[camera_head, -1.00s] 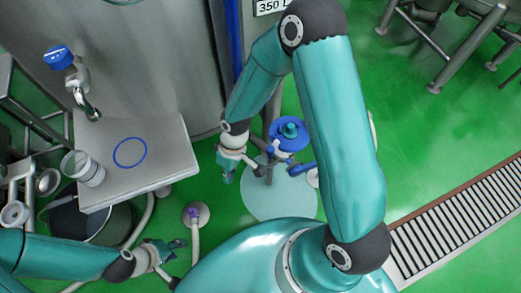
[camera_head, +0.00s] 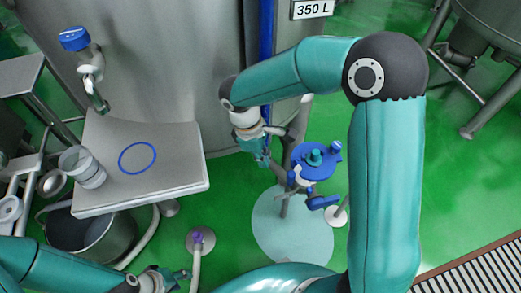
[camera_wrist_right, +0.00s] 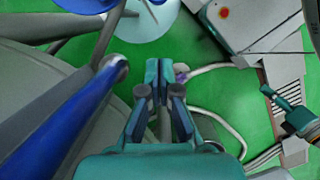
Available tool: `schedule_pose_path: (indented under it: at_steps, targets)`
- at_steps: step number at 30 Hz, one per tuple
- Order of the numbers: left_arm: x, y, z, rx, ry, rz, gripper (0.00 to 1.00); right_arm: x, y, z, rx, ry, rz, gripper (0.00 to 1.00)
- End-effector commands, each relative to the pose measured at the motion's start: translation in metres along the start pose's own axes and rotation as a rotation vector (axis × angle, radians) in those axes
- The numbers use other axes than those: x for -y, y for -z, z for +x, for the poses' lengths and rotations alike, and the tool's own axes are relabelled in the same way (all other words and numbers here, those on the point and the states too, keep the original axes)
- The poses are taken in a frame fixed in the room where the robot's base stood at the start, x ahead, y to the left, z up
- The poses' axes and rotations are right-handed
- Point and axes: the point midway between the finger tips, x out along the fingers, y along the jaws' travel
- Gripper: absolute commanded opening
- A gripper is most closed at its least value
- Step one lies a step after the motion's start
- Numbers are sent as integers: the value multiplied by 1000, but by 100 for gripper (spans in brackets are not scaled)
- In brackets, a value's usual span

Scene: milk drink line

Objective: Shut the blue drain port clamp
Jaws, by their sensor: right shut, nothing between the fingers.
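A blue round fitting (camera_head: 298,168) with a teal knob stands on a post at the tank's foot in the head view. A blue lever-like piece (camera_head: 322,202) sits just below it. I cannot tell which blue part is the drain port clamp or whether it is shut. My right gripper (camera_head: 265,160) is left of the round fitting, apart from it, pointing down. In the right wrist view its fingers (camera_wrist_right: 158,88) are together and empty. My left gripper (camera_head: 182,279) is low in the head view, fingers apart, empty; it also shows in the wrist view (camera_wrist_right: 272,92).
A steel shelf (camera_head: 180,180) with a blue ring mark and a clear cup (camera_head: 82,167) is left of the fittings. A blue-handled tap (camera_head: 75,38) is above it. A blue upright (camera_wrist_right: 50,135) is close left of my right gripper. A floor drain (camera_head: 201,240) holds a hose.

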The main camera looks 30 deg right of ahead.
Motion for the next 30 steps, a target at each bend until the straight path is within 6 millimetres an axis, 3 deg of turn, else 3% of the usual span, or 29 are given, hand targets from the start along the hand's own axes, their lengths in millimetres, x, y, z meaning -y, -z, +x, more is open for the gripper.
schedule_pose_path:
  at_steps: [1, 5, 9, 13, 30]
  targets:
    - [2, 0, 4, 0, 0, 0, 40, 1, 0, 14, 3, 3, -1, 0]
    - [3, 0, 8, 0, 0, 0, 40, 1, 0, 39, 2, 3, -1, 0]
    - [3, 0, 7, 0, 0, 0, 40, 0, -23, 39, -1, 1, 2, 0]
    - [3, 0, 7, 0, 0, 0, 40, 0, -34, 42, -1, 1, 1, 0]
    - [3, 0, 7, 0, 0, 0, 40, 1, -37, 42, -1, -3, -15, 0]
